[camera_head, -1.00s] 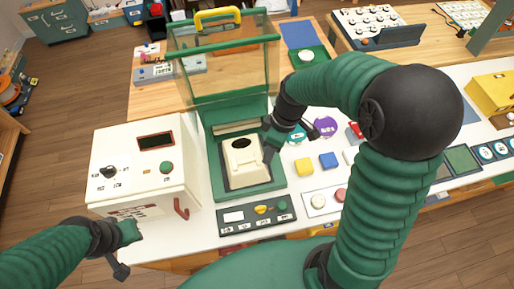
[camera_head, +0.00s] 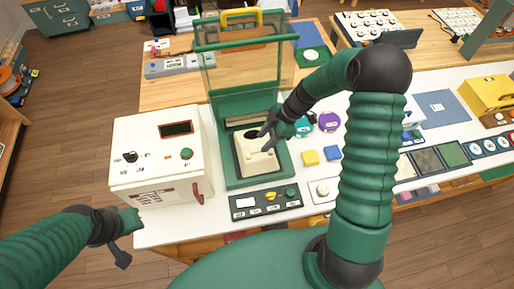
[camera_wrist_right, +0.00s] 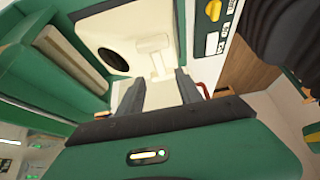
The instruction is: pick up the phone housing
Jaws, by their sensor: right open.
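The cream phone housing (camera_head: 251,163) with a dark round hole lies in the green fixture. It also fills the upper part of the right wrist view (camera_wrist_right: 88,28). My right gripper (camera_head: 268,143) is over the housing in the head view and hides part of it. In the right wrist view its two dark fingers (camera_wrist_right: 159,80) are apart, with a raised cream part of the housing between or just beyond their tips. I cannot tell whether they touch it. My left gripper (camera_head: 125,245) is at the lower left, away from the housing; its jaw opening is unclear.
The fixture (camera_head: 232,175) has a raised clear guard (camera_head: 240,65) with a yellow handle behind the housing. A white control box (camera_head: 160,160) stands left. A button panel (camera_head: 266,201) lies in front.

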